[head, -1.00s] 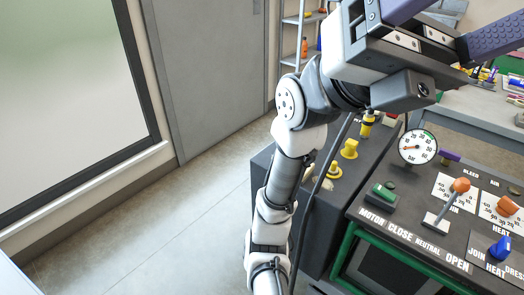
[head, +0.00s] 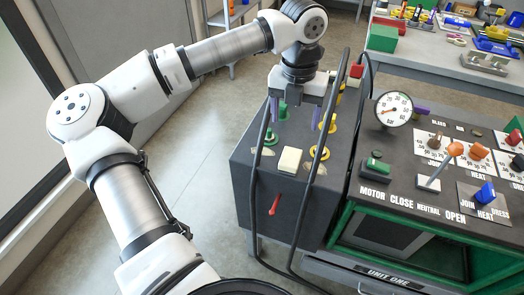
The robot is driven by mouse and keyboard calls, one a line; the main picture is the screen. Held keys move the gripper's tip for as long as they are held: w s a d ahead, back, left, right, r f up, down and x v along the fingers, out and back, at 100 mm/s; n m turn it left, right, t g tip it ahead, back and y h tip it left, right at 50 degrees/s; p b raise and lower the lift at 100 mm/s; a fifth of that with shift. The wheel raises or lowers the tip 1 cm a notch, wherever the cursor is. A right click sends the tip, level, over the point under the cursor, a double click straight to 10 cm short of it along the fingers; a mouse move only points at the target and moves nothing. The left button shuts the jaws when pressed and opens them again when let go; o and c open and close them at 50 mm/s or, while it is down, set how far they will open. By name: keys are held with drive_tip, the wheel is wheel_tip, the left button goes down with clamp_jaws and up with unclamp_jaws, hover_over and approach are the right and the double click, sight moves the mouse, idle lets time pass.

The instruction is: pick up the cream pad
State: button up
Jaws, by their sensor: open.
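The cream pad (head: 290,160) is a small pale block on the top of the dark cabinet, near its front edge. My gripper (head: 301,115) hangs pointing down over the cabinet. It is open and empty, with its purple fingers apart. In the picture its fingertips are above the pad and appear farther back; I see no contact with the pad. The pad's top and front face are both visible.
Black hoses loop over the cabinet. The control panel (head: 410,205) with a gauge (head: 394,109) stands to the right. Open floor lies left.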

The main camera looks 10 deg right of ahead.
drive_tip(key=p, duration=0.1)
hover_over(291, 157)
drive_tip(key=f, duration=0.8)
drive_tip(key=shift+w+a+f, duration=0.25)
drive_tip(key=shift+s+d+f+p, duration=0.15)
drive_tip(key=shift+f+p, duration=0.45)
drive_tip(key=shift+f, duration=0.75)
drive_tip(key=shift+s+d+f+p, duration=0.1)
drive_tip(key=shift+f+p, duration=0.5)
drive_tip(key=shift+f, duration=0.75)
drive_tip(key=shift+c, duration=0.4)
drive_tip(key=c, duration=1)
